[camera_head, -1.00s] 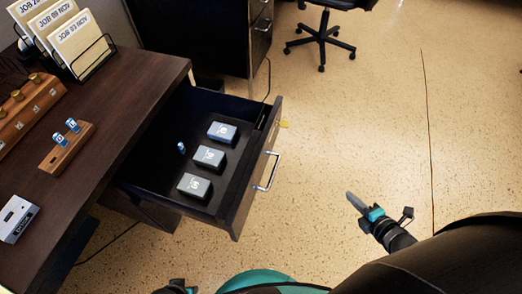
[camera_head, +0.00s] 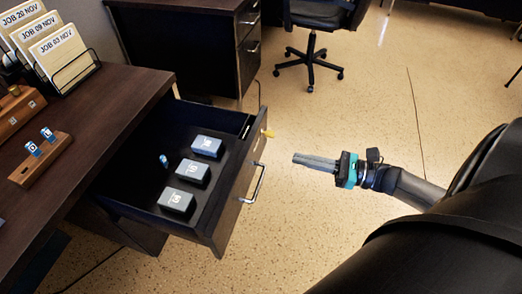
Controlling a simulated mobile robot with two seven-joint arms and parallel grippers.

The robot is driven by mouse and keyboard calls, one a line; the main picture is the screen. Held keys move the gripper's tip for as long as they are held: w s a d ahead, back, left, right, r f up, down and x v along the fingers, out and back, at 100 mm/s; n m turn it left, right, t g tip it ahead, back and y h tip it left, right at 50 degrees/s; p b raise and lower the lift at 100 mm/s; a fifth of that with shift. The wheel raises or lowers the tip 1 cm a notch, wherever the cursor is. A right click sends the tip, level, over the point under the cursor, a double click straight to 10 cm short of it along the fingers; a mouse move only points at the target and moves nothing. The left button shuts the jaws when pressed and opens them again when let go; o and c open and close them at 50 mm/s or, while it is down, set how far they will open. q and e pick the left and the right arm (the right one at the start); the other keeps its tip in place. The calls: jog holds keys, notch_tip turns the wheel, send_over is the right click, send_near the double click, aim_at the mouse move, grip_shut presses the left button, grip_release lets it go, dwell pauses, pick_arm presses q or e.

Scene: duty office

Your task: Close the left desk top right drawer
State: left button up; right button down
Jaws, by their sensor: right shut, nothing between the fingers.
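The drawer (camera_head: 238,204) of the left desk (camera_head: 118,92) stands pulled out, its front facing right. A silver bar handle (camera_head: 253,184) is on the drawer front, and a small yellow piece (camera_head: 268,133) sits near its far top edge. My left gripper is not in view.
On the desk top are a wire rack of job cards (camera_head: 60,55) and a wooden block with two blue-and-white tags (camera_head: 40,160). Another desk (camera_head: 190,40) and a black office chair (camera_head: 313,50) stand behind. The speckled floor right of the drawer is clear.

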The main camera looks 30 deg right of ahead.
aim_at(250, 147)
jog(key=b+x, duration=0.1)
jog(key=x, duration=0.8)
jog(key=shift+w+a+b, duration=0.15)
jog(key=shift+w+b, duration=0.15)
jog(key=shift+b, duration=0.05)
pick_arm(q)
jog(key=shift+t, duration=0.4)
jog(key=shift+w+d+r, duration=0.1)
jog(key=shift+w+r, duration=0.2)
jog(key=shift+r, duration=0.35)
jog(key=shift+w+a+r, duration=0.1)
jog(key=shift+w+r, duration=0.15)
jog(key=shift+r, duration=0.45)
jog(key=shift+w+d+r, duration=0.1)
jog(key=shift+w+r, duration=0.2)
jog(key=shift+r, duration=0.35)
pick_arm(e)
jog(key=shift+w+a, duration=0.3)
jog(key=shift+w, duration=0.05)
